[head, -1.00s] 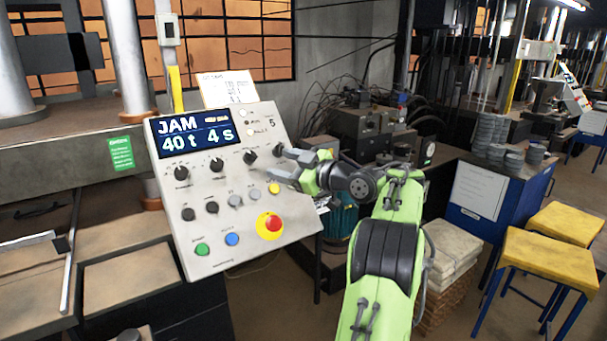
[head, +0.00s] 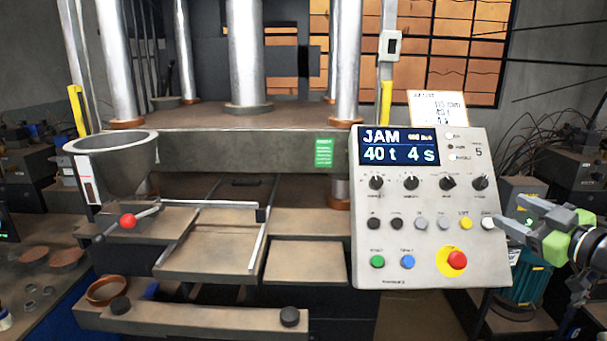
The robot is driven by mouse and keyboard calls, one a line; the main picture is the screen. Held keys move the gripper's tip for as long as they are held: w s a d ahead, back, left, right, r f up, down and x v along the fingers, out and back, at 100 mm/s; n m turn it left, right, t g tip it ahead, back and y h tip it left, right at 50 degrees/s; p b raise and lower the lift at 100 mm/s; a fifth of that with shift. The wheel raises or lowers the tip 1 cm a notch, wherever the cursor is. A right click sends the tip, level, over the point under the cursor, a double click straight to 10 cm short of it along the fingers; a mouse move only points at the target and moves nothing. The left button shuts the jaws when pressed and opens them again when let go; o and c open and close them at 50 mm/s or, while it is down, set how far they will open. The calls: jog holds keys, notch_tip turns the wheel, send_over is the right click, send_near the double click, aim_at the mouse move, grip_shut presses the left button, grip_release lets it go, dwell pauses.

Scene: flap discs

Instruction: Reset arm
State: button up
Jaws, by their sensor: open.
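My gripper (head: 507,215) is at the right of the head view, in front of the right edge of the control panel (head: 430,270). Its grey fingers point left toward a white button (head: 487,222) at the end of the panel's button row. I cannot tell whether a fingertip touches it. The jaws are open and I see nothing between them. The green and black wrist (head: 575,245) runs off the right edge, so most of my arm is out of view. The panel display (head: 400,146) reads "JAM", "40 t" and "4 s".
A press with steel columns (head: 246,55) and a brown bed (head: 235,150) fills the middle. A metal hopper (head: 112,165) and a red-knobbed lever (head: 127,221) stand at left. A red stop button (head: 456,260) is on the panel. A teal motor (head: 528,283) lies behind my gripper.

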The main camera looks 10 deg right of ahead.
jog(key=w+a+f+m+g+p, duration=0.1)
jog(key=w+a+g, duration=0.2)
jog(key=a, duration=1.1)
jog(key=w+a+f+m+g, duration=0.2)
jog(key=w+a+g, duration=0.1)
jog(key=a, duration=1.1)
jog(key=s+a+f+m+g, duration=0.1)
jog(key=s+a+f+g, duration=0.1)
jog(key=s, duration=0.5)
jog(key=s+a+f+m+g, duration=0.1)
jog(key=s+a+f+g, duration=0.1)
jog(key=s+a+f, duration=0.2)
jog(key=s+a+f+m+g+h+p, duration=0.1)
jog(key=s+a+f, duration=0.2)
jog(key=s, duration=0.9)
notch_tip(320, 180, down, 3)
jog(key=shift+r+g, duration=0.1)
jog(key=shift+g, duration=0.3)
jog(key=shift+c, duration=0.2)
